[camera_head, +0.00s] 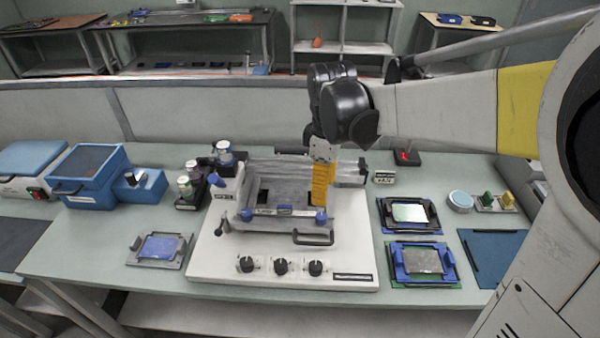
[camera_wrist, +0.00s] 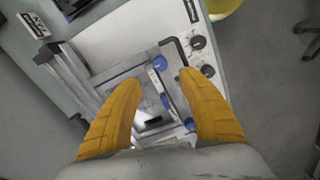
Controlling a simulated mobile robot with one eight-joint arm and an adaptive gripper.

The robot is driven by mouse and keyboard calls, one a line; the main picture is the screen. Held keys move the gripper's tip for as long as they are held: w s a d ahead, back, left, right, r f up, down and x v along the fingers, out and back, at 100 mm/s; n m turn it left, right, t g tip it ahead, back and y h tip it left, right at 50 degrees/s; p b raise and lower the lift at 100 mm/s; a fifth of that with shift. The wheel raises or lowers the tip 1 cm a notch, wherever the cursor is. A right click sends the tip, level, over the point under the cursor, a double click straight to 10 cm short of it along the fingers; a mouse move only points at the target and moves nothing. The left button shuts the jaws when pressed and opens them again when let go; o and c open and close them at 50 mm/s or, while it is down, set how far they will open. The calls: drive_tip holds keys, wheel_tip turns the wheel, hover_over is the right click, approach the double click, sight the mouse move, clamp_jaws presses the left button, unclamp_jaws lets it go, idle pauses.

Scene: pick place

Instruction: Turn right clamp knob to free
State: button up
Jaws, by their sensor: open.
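The right clamp knob (camera_head: 321,216) is a small blue knob at the right end of the front bar of the clamp frame (camera_head: 262,228). A matching left blue knob (camera_head: 246,214) is at the other end. My gripper (camera_head: 321,204) has yellow fingers and points down just above and behind the right knob. In the wrist view my gripper (camera_wrist: 160,78) is open and empty, its fingertips spread. The right knob (camera_wrist: 160,63) shows between and slightly beyond the tips; the height gap is unclear. The left knob (camera_wrist: 190,125) is lower down.
The white machine base (camera_head: 215,270) carries several black dials (camera_head: 281,265) and a black handle (camera_head: 312,238) in front. Vials (camera_head: 224,150) stand left of the frame. Blue-edged trays (camera_head: 423,262) lie to the right. A blue-topped plate (camera_head: 160,247) lies left.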

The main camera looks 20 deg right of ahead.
sight(322, 215)
wheel_tip(322, 215, down, 10)
drive_tip(key=b, duration=0.4)
clamp_jaws()
